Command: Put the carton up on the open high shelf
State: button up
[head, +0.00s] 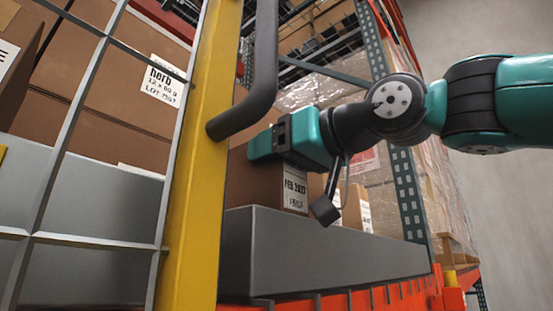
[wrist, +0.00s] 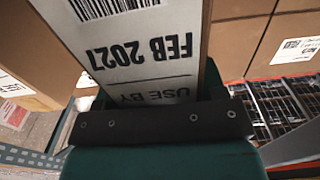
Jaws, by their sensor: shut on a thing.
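The brown carton (head: 258,188) bears a white label reading FEB 2027. In the head view it stands behind the yellow post, which hides its left side. My gripper (head: 272,144) is shut on the carton's upper part. In the wrist view the carton (wrist: 215,82) fills the upper middle, its barcode and USE BY label upside down, close against the gripper's dark bar (wrist: 165,122). The carton's bottom meets the top edge of a grey shelf front (head: 325,248) in the head view; I cannot tell whether it rests there or hangs just above or behind.
A yellow post (head: 200,160) and a dark bent rail (head: 255,90) stand close left of my gripper. Wire mesh (head: 100,135) covers the left, with large cartons (head: 110,85) behind it. Wrapped stock (head: 445,190) and a green rack upright (head: 405,165) stand right. An orange beam (head: 395,293) runs below.

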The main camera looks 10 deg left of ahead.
jog(key=o, duration=1.1)
jog(key=shift+f, duration=0.15)
jog(key=o, duration=0.4)
